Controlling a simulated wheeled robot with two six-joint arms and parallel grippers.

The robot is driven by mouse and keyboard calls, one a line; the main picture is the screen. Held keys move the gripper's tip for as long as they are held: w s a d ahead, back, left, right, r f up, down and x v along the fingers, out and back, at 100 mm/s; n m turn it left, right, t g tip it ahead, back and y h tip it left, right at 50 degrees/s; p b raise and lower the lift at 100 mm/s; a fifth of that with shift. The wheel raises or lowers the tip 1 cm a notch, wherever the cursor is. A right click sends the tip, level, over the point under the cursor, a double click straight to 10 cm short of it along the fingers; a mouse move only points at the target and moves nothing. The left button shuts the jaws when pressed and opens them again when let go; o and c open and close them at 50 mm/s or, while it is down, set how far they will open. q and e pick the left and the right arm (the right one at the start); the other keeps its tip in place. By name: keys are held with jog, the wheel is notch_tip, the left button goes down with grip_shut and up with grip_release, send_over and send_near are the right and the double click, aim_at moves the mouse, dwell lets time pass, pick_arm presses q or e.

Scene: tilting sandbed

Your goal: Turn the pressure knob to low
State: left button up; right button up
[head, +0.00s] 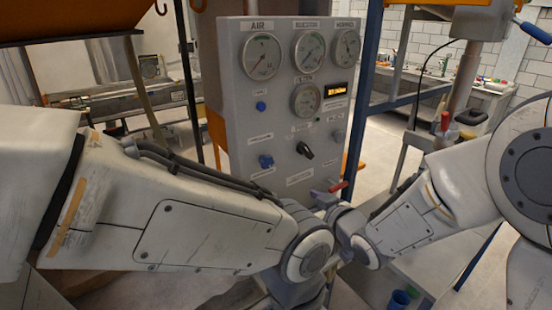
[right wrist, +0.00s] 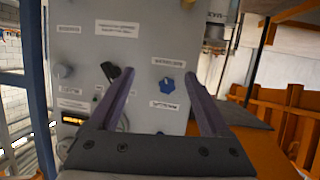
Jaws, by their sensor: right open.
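A grey control panel (head: 228,90) stands ahead, with gauges above and knobs below. A blue knob (head: 266,161) sits at its lower left, and a black knob (head: 305,150) is right of it. Their labels are too small to read, so I cannot tell which one sets pressure. In the right wrist view the panel appears upside down, with the blue knob (right wrist: 166,84) to the right. My right gripper (right wrist: 160,76) is open and empty, its fingers pointing at the panel on either side of the blue knob's line of sight. My left gripper does not show; its wrist is low in the head view.
A grey knob (head: 338,135) and a small blue button (head: 261,106) are also on the panel. A red-handled lever (head: 338,187) is near its lower right. My two arms come close together before the panel. A blue post (head: 364,90) stands right of it.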

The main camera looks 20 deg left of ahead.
aim_at(269, 162)
jog(key=w+a+r+y+p, duration=0.1)
jog(key=w+a+p, duration=0.1)
jog(key=a, duration=0.1)
jog(key=w+a+r+y+p, duration=0.1)
jog(key=w+a+y, duration=0.1)
jog(key=a, duration=0.1)
jog(key=w+a+r+n+y+p, duration=0.1)
jog(key=w+a+p, duration=0.1)
jog(key=w+a, duration=0.1)
jog(key=shift+w+a+r+t+p, duration=0.1)
jog(key=shift+a+r+t+p, duration=0.25)
jog(key=shift+a, duration=0.2)
jog(key=shift+w+a+f, duration=0.15)
jog(key=shift+w+a, duration=0.1)
jog(key=shift+a, duration=0.05)
